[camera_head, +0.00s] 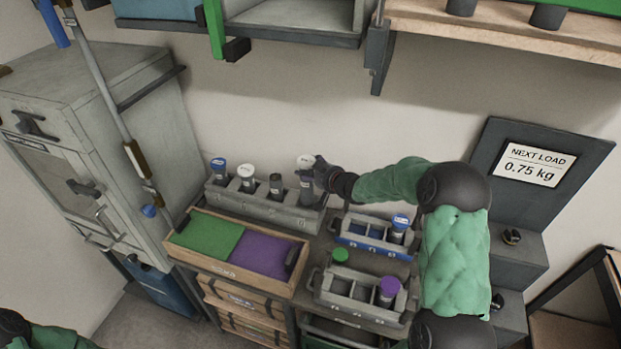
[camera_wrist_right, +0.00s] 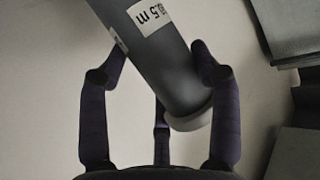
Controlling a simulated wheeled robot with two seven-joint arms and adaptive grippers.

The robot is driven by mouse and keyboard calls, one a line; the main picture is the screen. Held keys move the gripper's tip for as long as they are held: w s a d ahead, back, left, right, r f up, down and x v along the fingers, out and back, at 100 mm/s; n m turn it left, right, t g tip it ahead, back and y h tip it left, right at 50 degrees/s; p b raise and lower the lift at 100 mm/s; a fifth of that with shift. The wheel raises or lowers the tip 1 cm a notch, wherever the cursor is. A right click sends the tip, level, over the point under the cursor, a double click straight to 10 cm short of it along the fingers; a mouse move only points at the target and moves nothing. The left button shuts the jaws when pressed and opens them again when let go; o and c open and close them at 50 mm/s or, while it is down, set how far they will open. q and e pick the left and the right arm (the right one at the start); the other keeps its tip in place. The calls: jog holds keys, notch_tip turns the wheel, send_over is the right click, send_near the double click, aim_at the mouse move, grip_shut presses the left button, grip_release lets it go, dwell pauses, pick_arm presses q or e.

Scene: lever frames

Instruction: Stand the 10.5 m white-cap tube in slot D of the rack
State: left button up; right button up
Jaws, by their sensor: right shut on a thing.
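A grey tube with a white cap (camera_head: 305,160) is at the right end of the long grey rack (camera_head: 262,208). Its cap is higher than the caps beside it; whether its lower end is in a slot cannot be told. My right gripper (camera_head: 319,172) is shut on this tube near the cap. In the right wrist view the fingers surround the tube (camera_wrist_right: 175,65), whose upside-down label ends in "5 m"; its first digits are unclear. Another white-cap tube (camera_head: 246,170) stands in the rack. Slot letters are unreadable. My left gripper is out of view.
A blue-cap tube (camera_head: 218,164) and a dark-cap tube (camera_head: 275,182) share the long rack. A sign stands at right.

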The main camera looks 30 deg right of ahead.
jog(key=shift+f, duration=1.25)
jog(key=shift+f+b, duration=0.15)
jog(key=shift+b, duration=0.15)
jog(key=shift+f, duration=0.1)
jog(key=o, duration=1.5)
jog(key=shift+s, duration=0.1)
jog(key=p+v, duration=0.2)
jog(key=v, duration=1)
jog(key=shift+p, duration=0.3)
